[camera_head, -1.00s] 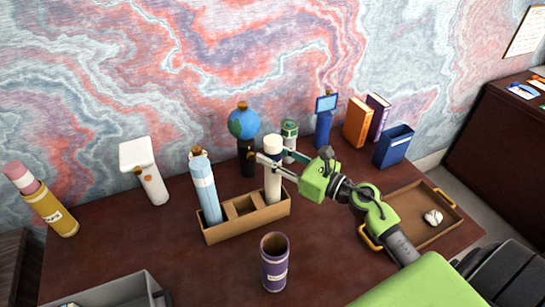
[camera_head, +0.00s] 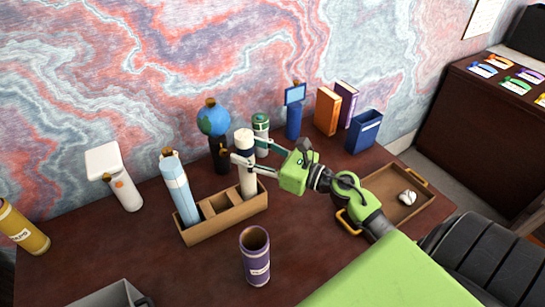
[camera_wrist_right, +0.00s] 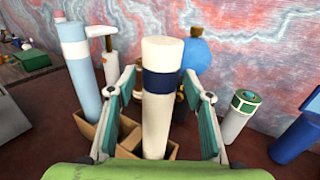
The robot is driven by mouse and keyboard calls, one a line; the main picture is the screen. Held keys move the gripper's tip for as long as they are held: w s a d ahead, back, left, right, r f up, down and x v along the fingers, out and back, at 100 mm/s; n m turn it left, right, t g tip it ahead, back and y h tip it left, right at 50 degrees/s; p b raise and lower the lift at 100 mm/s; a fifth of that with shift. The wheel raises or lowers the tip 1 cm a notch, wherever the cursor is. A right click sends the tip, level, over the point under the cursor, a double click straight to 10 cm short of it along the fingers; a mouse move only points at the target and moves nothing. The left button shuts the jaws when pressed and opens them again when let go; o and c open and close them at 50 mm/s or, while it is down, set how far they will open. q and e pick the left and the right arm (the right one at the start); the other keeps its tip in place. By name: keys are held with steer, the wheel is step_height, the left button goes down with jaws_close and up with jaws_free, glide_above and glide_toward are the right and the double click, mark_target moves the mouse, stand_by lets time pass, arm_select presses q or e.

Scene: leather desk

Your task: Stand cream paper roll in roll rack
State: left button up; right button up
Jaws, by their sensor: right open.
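The cream paper roll (camera_head: 246,177) stands upright in the right compartment of the brown roll rack (camera_head: 222,226). In the right wrist view the cream roll (camera_wrist_right: 157,120) has a dark blue band and stands between my fingers. My right gripper (camera_head: 245,163) is open around the cream roll, with a finger on each side; in the wrist view there are gaps between the fingers and the roll. A light blue roll (camera_head: 180,190) leans slightly in the rack's left compartment. The middle compartment is empty. My left gripper is not in view.
A purple cup (camera_head: 255,258) stands in front of the rack. Behind it are a globe (camera_head: 213,120) and a green-topped cylinder (camera_head: 261,133). A wooden tray (camera_head: 402,203) with a white mouse lies right. A white lamp-like object (camera_head: 118,180) stands left.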

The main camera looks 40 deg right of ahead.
steer(key=b+v, duration=0.4)
steer(key=v, duration=0.6)
steer(key=shift+s+d, duration=0.2)
steer(key=shift+s, duration=0.1)
